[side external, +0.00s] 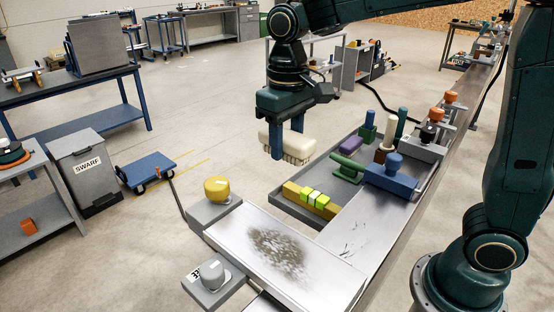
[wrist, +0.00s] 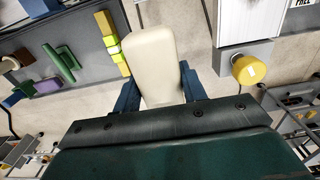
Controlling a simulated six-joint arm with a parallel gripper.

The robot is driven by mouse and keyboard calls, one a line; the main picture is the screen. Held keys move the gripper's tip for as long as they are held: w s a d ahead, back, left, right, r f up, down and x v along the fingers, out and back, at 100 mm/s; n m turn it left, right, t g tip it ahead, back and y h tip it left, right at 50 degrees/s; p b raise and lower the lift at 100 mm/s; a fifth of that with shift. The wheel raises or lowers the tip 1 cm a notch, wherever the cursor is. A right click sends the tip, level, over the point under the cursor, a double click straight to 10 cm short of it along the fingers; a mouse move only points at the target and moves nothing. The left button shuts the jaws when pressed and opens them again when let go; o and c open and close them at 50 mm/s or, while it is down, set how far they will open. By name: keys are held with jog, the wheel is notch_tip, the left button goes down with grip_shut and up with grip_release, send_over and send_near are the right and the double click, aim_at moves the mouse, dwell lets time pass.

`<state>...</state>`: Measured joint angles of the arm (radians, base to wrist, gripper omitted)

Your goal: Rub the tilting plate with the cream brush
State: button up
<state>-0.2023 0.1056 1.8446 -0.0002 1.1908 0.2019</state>
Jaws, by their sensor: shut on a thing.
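My gripper (side external: 287,142) is shut on the cream brush (side external: 294,141) and holds it in the air, bristles down. In the wrist view the brush's cream back (wrist: 157,62) sits between the two blue fingers of my gripper (wrist: 157,88). The tilting plate (side external: 318,262) is the pale metal plate in the lower middle of the side view, with a dark speckled smudge on it. The brush is above and behind the plate, apart from it. The plate's near end seems to show in the wrist view as a pale surface (wrist: 245,20) at the top right.
A grey tray (side external: 283,203) right of the brush holds yellow and green blocks (side external: 313,198), a green handled piece (side external: 347,168) and several upright pegs. A yellow knob (side external: 217,188) and a grey knob (side external: 212,273) stand beside the plate. A blue block (side external: 391,178) is near the tray.

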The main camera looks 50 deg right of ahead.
jog(key=s+a+r, duration=0.2)
jog(key=s+a, duration=0.5)
jog(key=a, duration=0.4)
jog(key=shift+r, duration=0.2)
jog(key=shift+s+f, duration=0.1)
